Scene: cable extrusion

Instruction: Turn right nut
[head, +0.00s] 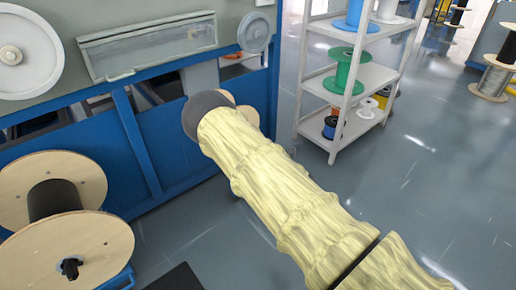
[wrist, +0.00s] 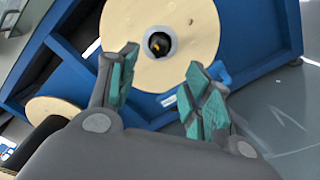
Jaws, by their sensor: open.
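In the wrist view, a round wooden spool flange (wrist: 185,20) faces me, with a light ring and a dark nut or shaft end (wrist: 158,43) at its centre. My gripper (wrist: 161,60) is open, its two teal-padded fingers apart on either side below the hub. Nothing is between the fingers, and the nut appears ahead of the fingertips; I cannot tell the gap. In the head view, my yellow-sleeved arm hides the gripper and most of this spool; only a pale sliver (head: 246,113) shows.
A blue machine frame (head: 170,135) stands behind the arm. A larger wooden spool (head: 105,235) with a dark shaft end (head: 70,268) is at left. A white shelf rack (head: 345,95) with cable reels stands to the right. The grey floor (head: 420,180) at right is clear.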

